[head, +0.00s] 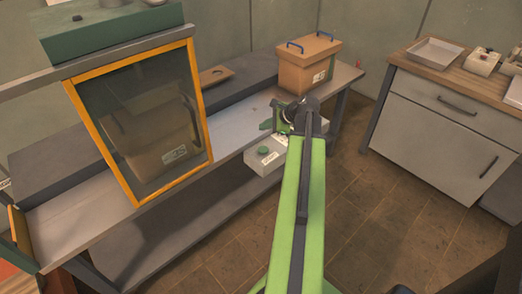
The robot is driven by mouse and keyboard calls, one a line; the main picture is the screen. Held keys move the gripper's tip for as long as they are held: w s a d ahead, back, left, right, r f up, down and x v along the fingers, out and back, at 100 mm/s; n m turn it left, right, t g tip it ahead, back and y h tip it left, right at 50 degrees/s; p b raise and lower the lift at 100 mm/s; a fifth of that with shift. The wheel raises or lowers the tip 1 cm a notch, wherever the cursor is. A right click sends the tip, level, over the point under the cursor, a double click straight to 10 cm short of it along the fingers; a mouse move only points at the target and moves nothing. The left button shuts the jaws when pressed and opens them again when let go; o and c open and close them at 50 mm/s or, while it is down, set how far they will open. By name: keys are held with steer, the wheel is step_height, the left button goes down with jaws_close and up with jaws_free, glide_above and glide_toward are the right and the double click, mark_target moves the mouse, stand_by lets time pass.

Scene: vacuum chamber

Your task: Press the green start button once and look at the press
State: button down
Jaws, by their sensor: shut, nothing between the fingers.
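The green start button (263,149) sits on top of a light grey control box (262,168) with a white label, at the front edge of the bench. My gripper (267,125) is shut and empty. In the picture it shows just above and beyond the button, apart from it, and my arm partly covers the right part of the control box. The press, with a green top housing (110,28) and an orange-framed clear panel (190,85), stands at left. A cardboard-coloured box (150,135) with a label shows behind the panel.
A brown lidded box (308,65) with blue handles stands on the bench's far end. A cabinet (425,125) at right carries a grey tray (434,51) and small items. The brown floor (370,215) between is clear.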

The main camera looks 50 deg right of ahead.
mark_target(265, 150)
step_height(265, 150, down, 9)
steer(key=b, duration=0.9)
stand_by(1.8)
steer(key=shift+s+f+b, duration=0.1)
steer(key=shift+f+b, duration=0.2)
steer(key=shift+f+b, duration=0.65)
stand_by(0.6)
steer(key=shift+r+p, duration=1.05)
